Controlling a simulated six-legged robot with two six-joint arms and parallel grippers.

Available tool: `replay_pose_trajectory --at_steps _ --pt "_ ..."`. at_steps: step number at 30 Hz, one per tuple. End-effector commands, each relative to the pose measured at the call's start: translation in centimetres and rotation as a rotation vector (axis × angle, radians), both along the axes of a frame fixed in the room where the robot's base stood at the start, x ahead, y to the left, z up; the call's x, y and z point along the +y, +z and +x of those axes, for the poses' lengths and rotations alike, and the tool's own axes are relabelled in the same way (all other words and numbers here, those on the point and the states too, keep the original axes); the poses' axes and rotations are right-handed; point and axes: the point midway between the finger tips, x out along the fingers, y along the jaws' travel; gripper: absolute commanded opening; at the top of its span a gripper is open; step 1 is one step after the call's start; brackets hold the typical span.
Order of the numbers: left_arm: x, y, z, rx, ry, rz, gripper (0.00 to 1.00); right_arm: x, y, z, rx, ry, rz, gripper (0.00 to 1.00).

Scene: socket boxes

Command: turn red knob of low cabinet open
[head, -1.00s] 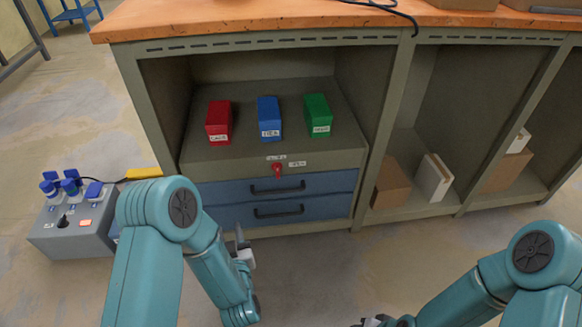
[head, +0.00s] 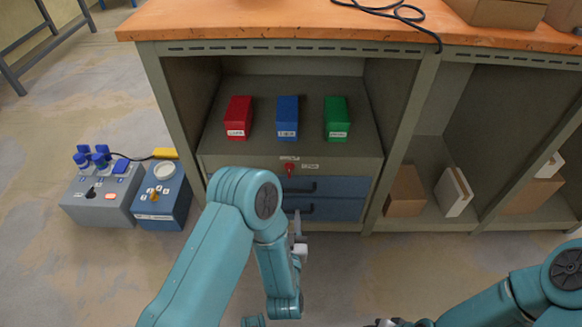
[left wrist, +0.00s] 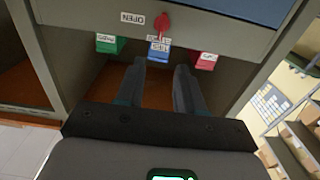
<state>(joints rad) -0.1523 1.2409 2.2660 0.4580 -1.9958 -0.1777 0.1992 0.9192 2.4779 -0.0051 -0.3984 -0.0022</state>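The red knob (head: 289,169) is on the grey front strip of the low cabinet (head: 210,161), above its blue drawers. It also shows at the top of the left wrist view (left wrist: 161,22), beside a white OPEN label (left wrist: 131,18). That view looks upside down. My left gripper (head: 299,238) is in front of the drawers, below the knob in the head view. In the left wrist view its two fingers (left wrist: 159,70) are apart and empty, and the knob is beyond their tips, untouched. My right gripper (head: 385,322) is only partly visible at the bottom edge; its fingers cannot be read.
Red (head: 238,118), blue (head: 287,118) and green (head: 337,119) boxes stand on the shelf above the knob. A grey box (head: 97,201) and a blue box (head: 163,200) sit on the floor at left. Cardboard (head: 405,193) lies in the right bay. Floor before the cabinet is clear.

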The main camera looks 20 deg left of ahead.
Motion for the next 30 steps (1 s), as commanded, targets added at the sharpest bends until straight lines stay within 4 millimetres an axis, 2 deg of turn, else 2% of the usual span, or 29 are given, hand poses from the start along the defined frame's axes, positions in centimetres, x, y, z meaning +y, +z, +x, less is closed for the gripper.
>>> replay_pose_trajectory --at_steps 1,6,7,8,18,24,30 --pt "0.2 1.0 0.3 0.003 0.003 0.0 0.37 0.2 2.2 -0.6 0.017 0.005 0.004 0.43" --pt "0.6 0.9 1.3 0.001 0.003 0.001 0.37 0.6 5.4 -2.4 0.076 0.02 0.014 0.43" --pt "0.8 -0.1 2.3 -0.006 0.006 0.0 0.37 0.6 3.7 -2.4 0.075 0.019 0.014 0.43" --pt "1.1 -0.2 3.1 -0.009 0.006 0.0 0.37 0.5 3.1 -2.2 0.071 0.016 0.013 0.43" --pt "3.0 -0.3 10.9 -0.007 0.003 0.0 0.37 0.1 0.9 -1.5 0.055 -0.001 0.009 0.43" --pt "3.7 -0.2 13.7 -0.004 0.001 0.0 0.37 0.0 0.1 -0.8 0.031 -0.005 0.005 0.43" --pt "4.0 0.0 14.6 -0.002 0.0 0.002 0.37 -0.1 0.0 -0.5 0.022 -0.006 0.004 0.43"
